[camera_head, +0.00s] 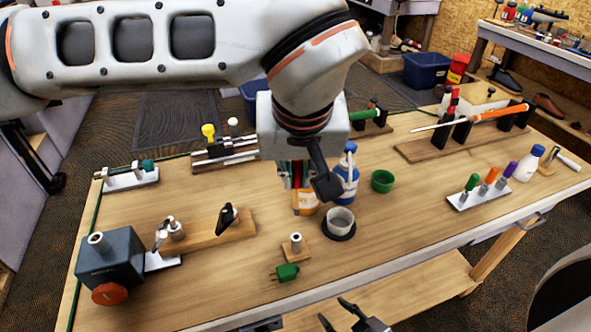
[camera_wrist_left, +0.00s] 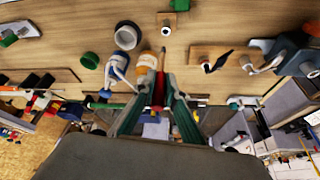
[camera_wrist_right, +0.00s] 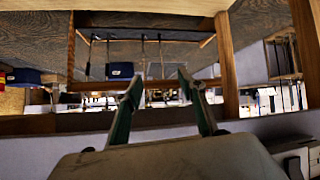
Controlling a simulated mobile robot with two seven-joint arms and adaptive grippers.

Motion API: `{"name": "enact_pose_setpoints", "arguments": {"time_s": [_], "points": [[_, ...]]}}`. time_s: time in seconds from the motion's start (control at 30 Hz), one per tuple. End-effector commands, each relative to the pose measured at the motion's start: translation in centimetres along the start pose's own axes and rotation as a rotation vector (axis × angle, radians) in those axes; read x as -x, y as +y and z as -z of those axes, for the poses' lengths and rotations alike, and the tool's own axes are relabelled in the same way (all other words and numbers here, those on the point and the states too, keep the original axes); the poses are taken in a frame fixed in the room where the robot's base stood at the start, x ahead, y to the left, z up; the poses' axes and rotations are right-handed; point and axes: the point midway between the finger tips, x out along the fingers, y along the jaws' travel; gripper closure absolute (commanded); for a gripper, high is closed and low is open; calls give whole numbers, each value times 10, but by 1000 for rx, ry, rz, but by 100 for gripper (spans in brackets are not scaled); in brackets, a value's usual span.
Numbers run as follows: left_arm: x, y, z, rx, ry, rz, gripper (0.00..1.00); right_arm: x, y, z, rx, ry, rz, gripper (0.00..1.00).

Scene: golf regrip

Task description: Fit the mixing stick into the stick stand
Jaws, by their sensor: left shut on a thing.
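My left gripper (camera_head: 297,180) is above the middle of the bench, partly hidden by its own wrist in the head view. In the left wrist view, the gripper (camera_wrist_left: 160,85) is shut on the red mixing stick (camera_wrist_left: 158,92), whose narrow end points away from the fingers. What seems to be the stick stand, a small wooden block with an upright grey tube (camera_head: 295,246), stands near the bench's front edge, apart from the stick. It also shows in the left wrist view (camera_wrist_left: 166,24). My right gripper (camera_head: 338,314) is open and empty, low in front of the bench (camera_wrist_right: 160,88).
An orange-labelled jar (camera_head: 306,205), a blue bottle (camera_head: 347,180) and a grey cup in a black ring (camera_head: 341,222) stand close to the left gripper. A green plug (camera_head: 286,272) lies before the stand. A grey grinder-like box (camera_head: 110,258) stands left.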

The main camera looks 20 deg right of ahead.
Motion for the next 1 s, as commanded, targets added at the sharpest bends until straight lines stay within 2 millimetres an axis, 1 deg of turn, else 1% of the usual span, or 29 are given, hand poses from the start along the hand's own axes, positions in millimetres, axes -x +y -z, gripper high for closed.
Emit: {"name": "enact_pose_setpoints", "arguments": {"time_s": [0.2,0.33,0.5,0.7,1.0], "points": [[-1,-1,-1,0,2,0,100,-2,-2,-1,0,3,2,60],[-11,-1,-6,1,0,0,100,-8,-4,0,0,16,5,60],[-26,0,-12,0,-1,-1,100,-14,-9,-5,0,23,12,60],[-41,0,-18,0,1,-1,100,-19,-10,-9,1,32,12,60],[-53,0,-23,1,-1,-1,100,-24,-10,-18,2,28,11,60]]}}
